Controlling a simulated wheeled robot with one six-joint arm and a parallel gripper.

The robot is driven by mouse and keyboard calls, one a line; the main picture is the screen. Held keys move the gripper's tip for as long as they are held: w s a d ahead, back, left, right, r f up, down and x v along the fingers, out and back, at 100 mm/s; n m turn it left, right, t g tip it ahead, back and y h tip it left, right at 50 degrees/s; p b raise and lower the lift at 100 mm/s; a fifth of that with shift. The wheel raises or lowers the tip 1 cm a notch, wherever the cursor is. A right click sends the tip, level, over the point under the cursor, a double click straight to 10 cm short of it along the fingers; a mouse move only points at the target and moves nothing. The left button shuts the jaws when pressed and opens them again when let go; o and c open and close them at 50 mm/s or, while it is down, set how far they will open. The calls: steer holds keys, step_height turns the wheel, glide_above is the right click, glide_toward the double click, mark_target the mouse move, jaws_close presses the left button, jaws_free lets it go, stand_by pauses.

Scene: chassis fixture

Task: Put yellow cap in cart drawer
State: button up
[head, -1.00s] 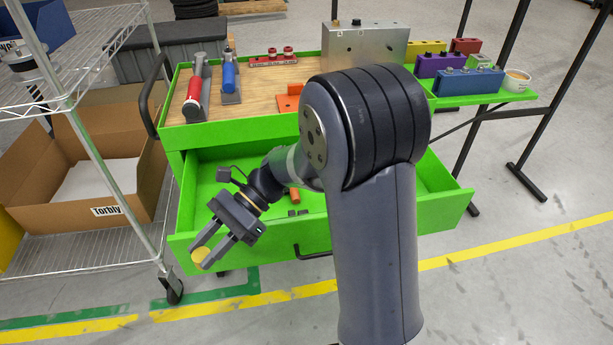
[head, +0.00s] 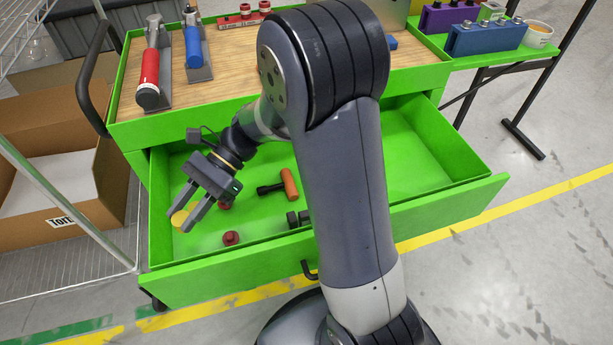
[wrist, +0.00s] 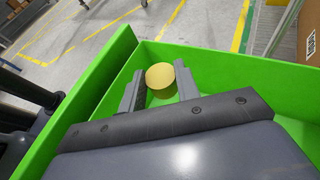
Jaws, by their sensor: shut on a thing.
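The yellow cap (head: 180,219) is a small round disc held between the fingertips of my gripper (head: 184,214). The gripper is shut on it. The cap also shows in the wrist view (wrist: 162,77), between the two fingers (wrist: 160,88), with the green drawer corner behind it. The cart drawer (head: 400,235) is pulled open, bright green. In the head view the gripper and cap appear over the drawer's left end, inside its walls. I cannot tell the exact height above the drawer floor.
The drawer holds an orange-handled tool (head: 289,184), a dark red knob (head: 231,238) and dark small parts (head: 297,218). The drawer's middle and right floor are mostly clear. The cart top above carries a red tool (head: 149,68) and a blue tool (head: 194,45). A wire rack (head: 55,270) stands left.

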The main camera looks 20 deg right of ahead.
mark_target(207, 245)
steer(key=shift+w+f+b, duration=0.25)
steer(key=shift+f+b, duration=0.2)
steer(key=shift+f, duration=0.4)
step_height(207, 245, down, 10)
steer(key=b, duration=0.4)
steer(key=shift+f, duration=0.1)
steer(key=o, duration=0.9)
steer(key=shift+o, duration=0.2)
